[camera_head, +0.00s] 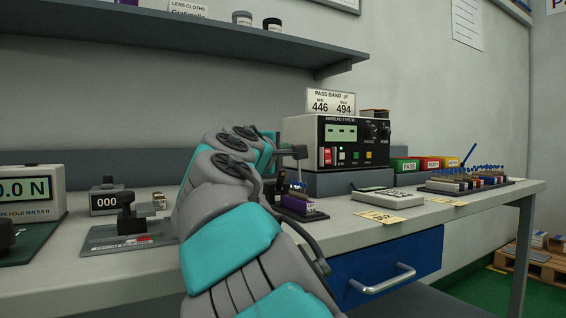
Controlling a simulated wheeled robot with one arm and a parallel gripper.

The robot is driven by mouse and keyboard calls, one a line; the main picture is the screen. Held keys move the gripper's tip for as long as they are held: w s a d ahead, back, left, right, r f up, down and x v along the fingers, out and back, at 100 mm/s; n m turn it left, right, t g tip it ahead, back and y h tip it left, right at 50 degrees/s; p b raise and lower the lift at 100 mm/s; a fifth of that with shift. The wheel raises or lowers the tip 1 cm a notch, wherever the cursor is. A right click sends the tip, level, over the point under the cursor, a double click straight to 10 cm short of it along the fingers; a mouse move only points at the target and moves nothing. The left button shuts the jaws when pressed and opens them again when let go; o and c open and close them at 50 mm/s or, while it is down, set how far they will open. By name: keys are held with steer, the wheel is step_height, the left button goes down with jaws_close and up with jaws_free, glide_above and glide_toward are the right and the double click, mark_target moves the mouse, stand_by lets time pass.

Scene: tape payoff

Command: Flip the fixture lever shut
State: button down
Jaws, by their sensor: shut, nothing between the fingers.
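My grey and teal arm reaches up from the bottom middle and hides part of the bench behind it. Its dark end, my gripper (286,152), is small and partly hidden beside the meter's left side; it is shut and holds nothing visible. Just right of it is a dark block (300,152) above a pale upright stem, which looks like the fixture lever standing up. I cannot tell whether the gripper touches it. Below is the small dark and purple fixture (301,207), its left side hidden by my arm.
A meter (350,145) with a pass-band sign stands behind the fixture. Right of it are a calculator-like box (387,198), coloured bins (428,164) and a component rack (465,184). At left, a black clamp (130,216) sits on a grey plate. A shelf (200,38) overhangs the bench.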

steer(key=shift+s+d+f+m+t+b, duration=0.25)
steer(key=shift+s+d+m+t+b, duration=0.1)
steer(key=shift+d+m+t+b, duration=0.1)
steer(key=shift+s+r, duration=0.15)
steer(key=shift+s, duration=0.15)
steer(key=shift+s+d+f+p, duration=0.1)
steer(key=shift+s+d+f, duration=0.25)
steer(key=shift+s+d, duration=0.35)
steer(key=shift+s+d+f+p, duration=0.1)
steer(key=shift+s+d+f, duration=0.35)
steer(key=shift+s, duration=0.5)
steer(key=shift+s+d+f+p, duration=0.1)
steer(key=shift+s+d+f, duration=0.2)
steer(key=shift+s+d, duration=0.4)
steer(key=shift+s+f, duration=0.35)
steer(key=shift+f, duration=0.05)
